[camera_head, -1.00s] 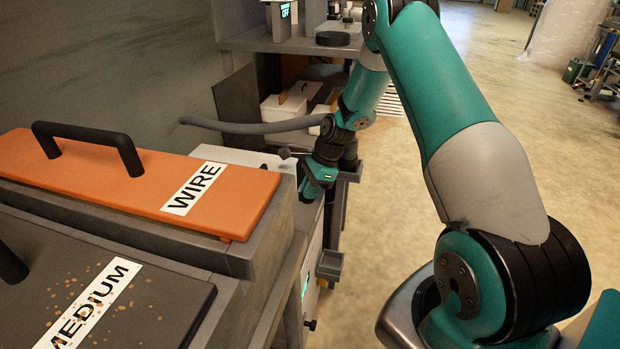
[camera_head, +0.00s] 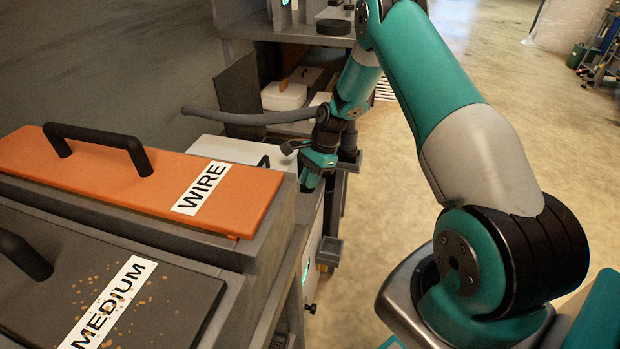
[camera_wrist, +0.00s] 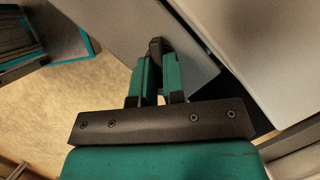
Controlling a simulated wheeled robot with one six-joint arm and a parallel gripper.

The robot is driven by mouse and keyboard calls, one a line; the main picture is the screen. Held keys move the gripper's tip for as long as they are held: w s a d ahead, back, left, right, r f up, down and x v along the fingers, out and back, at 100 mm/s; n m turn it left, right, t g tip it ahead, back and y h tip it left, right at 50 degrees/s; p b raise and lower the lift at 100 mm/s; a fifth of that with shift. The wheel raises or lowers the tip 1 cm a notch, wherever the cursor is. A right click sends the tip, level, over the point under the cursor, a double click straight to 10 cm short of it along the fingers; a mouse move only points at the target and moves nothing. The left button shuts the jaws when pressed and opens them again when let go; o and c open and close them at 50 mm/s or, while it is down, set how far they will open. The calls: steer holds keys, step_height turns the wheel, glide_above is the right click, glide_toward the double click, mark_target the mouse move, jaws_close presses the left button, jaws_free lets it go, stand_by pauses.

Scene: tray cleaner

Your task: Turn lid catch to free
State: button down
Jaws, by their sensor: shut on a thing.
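My gripper (camera_wrist: 157,65) is shut on a dark catch (camera_wrist: 156,45) in the wrist view, with a green finger on each side of it. The catch sits at the edge of a pale grey panel (camera_wrist: 115,22); most of it is hidden by the fingers. In the head view my gripper (camera_head: 308,182) points down beside the pale lidded machine (camera_head: 228,149), just behind the orange lid. The fingertips and the catch cannot be made out there. A dark handle (camera_head: 264,161) shows on the machine's top.
An orange lid marked WIRE (camera_head: 130,175) and a grey lid marked MEDIUM (camera_head: 170,315), each with a dark handle, cover the bins in front. A grey hose (camera_head: 245,117) curves behind my gripper. A shelf (camera_head: 285,34) stands farther back. Open floor lies right.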

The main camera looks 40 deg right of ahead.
steer(key=c, duration=1.2)
jaws_free()
steer(key=p+v, duration=0.3)
steer(key=v, duration=1.4)
steer(key=shift+r, duration=0.3)
